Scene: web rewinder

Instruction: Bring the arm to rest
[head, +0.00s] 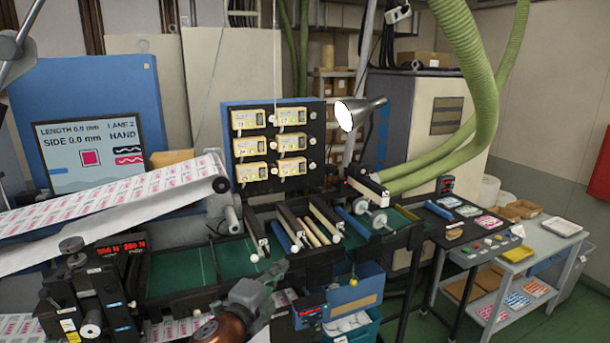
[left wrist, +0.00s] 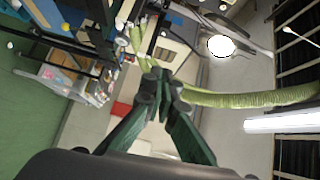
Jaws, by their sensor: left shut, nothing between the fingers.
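My left gripper (head: 268,283) is low in the middle of the head view, in front of the dark machine bench (head: 185,272). In the left wrist view its two dark green fingers (left wrist: 160,86) meet at the tips, shut with nothing between them. The wrist view is turned on its side, and the fingers stand in front of a pale wall and a green hose. My right gripper is in neither view.
The printed web (head: 110,200) runs over a roller at left. Rollers and rods (head: 318,225) lie on the bench. A lamp (head: 358,113) and green hose (head: 475,60) are behind. A grey cart (head: 545,255) stands right.

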